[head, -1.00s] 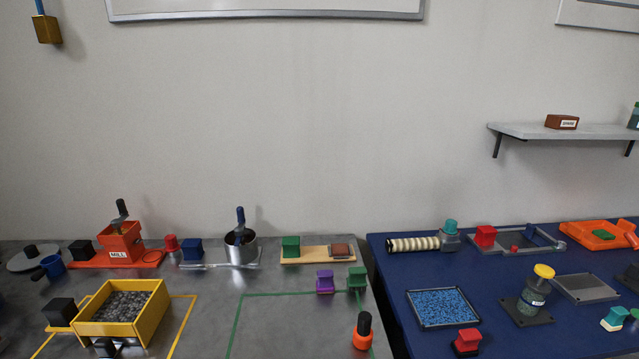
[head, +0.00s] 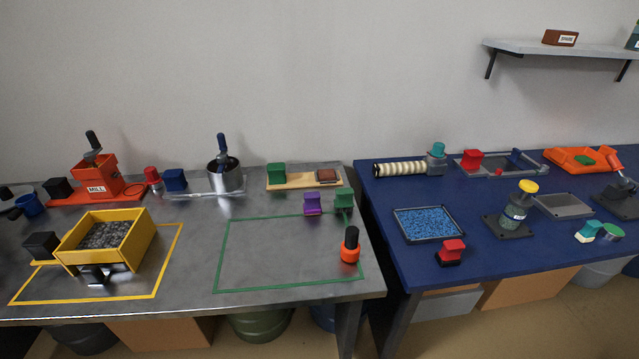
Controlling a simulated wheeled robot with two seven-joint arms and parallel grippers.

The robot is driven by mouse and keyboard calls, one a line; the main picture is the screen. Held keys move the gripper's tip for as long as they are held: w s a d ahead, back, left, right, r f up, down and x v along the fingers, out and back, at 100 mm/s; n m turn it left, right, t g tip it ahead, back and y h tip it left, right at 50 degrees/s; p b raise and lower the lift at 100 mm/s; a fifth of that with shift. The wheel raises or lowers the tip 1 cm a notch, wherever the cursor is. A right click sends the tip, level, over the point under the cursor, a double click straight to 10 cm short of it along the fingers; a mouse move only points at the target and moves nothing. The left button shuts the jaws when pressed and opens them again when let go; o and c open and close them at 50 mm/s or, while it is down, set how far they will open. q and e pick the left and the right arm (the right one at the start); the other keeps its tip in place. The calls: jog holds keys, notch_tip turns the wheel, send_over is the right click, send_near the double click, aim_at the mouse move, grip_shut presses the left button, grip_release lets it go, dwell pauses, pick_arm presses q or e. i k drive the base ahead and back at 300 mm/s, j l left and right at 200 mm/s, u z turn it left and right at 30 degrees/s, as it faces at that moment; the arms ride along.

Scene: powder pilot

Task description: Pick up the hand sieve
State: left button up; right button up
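No object in the head view is plainly recognisable as a hand sieve. A grey rectangular frame (head: 510,172) with a red block (head: 471,159) at its left end lies at the back of the blue table. A flat grey rimmed tray (head: 563,207) lies in front of it to the right. I cannot tell whether either has a mesh. A yellow box (head: 132,224) of grey lumps, with a black block (head: 41,245) at its left, stands inside a yellow outline on the grey table. Neither of my grippers is in view.
On the grey table (head: 195,275) stand an orange mill (head: 95,180), a metal pot (head: 225,177) and an orange-and-black piece (head: 350,246). The green-outlined area is mostly clear. A gap separates the tables.

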aim_at(118, 236)
jog(key=u, duration=1.4)
